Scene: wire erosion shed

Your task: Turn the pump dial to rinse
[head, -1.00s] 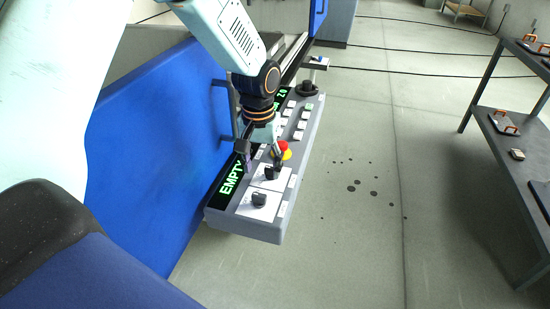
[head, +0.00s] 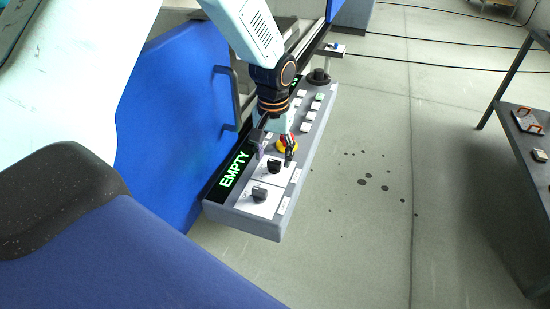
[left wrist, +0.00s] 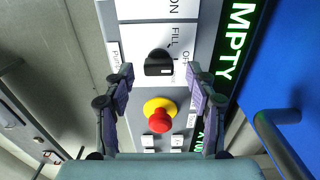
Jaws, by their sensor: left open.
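The pump dial (head: 274,167) is a black knob on a white plate, next to the red button, on the grey control panel (head: 245,222). In the left wrist view the dial (left wrist: 158,66) lies between my fingertips, with "FILL" and part of another word printed beside it and a small label that seems to read "Pump". Its exact setting is unclear. My left gripper (head: 274,150) is open over the panel, one finger on each side of the dial. In the left wrist view the gripper (left wrist: 160,76) shows gaps between both fingers and the knob. My right gripper is out of view.
A second black dial (head: 260,194) sits nearer on the panel. A red stop button on a yellow ring (left wrist: 160,115) lies close to my fingers. A lit "EMPTY" display (head: 233,170) and blue door (head: 175,130) flank the panel. Floor to the right is clear before a shelf (head: 510,180).

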